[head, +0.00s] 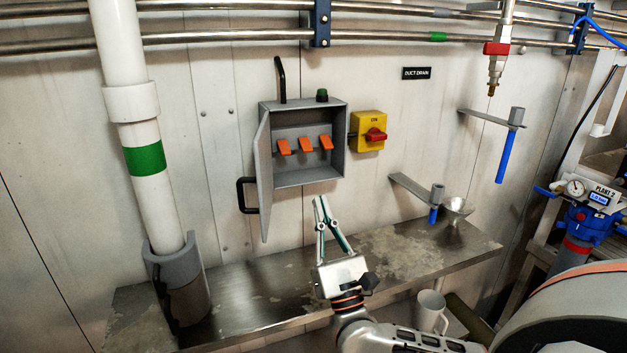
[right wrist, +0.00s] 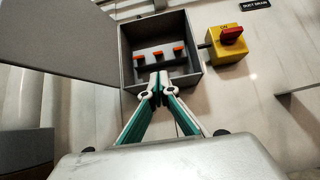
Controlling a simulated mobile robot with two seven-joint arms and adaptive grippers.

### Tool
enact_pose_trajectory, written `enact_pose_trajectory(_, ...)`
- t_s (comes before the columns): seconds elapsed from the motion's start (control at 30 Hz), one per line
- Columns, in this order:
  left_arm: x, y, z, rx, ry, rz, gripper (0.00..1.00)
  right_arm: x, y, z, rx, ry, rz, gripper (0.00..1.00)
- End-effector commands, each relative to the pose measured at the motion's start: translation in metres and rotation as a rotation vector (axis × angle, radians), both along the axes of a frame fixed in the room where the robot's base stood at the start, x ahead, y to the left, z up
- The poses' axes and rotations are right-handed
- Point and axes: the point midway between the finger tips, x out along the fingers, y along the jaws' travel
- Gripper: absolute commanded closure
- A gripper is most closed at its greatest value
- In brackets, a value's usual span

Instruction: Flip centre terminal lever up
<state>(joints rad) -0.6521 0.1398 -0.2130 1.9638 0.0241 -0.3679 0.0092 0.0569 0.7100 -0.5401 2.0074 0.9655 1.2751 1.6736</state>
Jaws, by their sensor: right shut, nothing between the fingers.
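An open grey terminal box (head: 340,120) is fixed to the wall. Its door (head: 264,180) is swung open to the left. Inside is a row of three orange levers; the centre terminal lever (head: 306,145) looks set the same way as the left lever (head: 284,147) and right lever (head: 326,143). My right gripper (head: 319,199) is shut and empty, below the box and pointing up at it. In the right wrist view its fingertips (right wrist: 156,82) appear just below the centre lever (right wrist: 158,55); contact does not show. My left gripper is not in view.
A yellow switch box with a red knob (head: 375,135) is right of the terminal box. A white pipe (head: 150,190) stands at left. The wall below the box is clear.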

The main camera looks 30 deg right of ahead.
Motion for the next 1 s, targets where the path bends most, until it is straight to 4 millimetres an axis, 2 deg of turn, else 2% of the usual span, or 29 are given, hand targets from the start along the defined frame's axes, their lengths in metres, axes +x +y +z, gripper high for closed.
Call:
enact_pose_trajectory(0.5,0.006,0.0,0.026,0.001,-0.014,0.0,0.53,0.055,-0.013,0.058,-0.002,-0.003,-0.001,1.0)
enact_pose_trajectory(0.7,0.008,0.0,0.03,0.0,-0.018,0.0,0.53,0.066,-0.015,0.066,-0.002,0.0,-0.001,1.0)
enact_pose_trajectory(1.0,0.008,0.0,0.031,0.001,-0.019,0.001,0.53,0.067,-0.016,0.066,-0.002,0.0,-0.001,1.0)
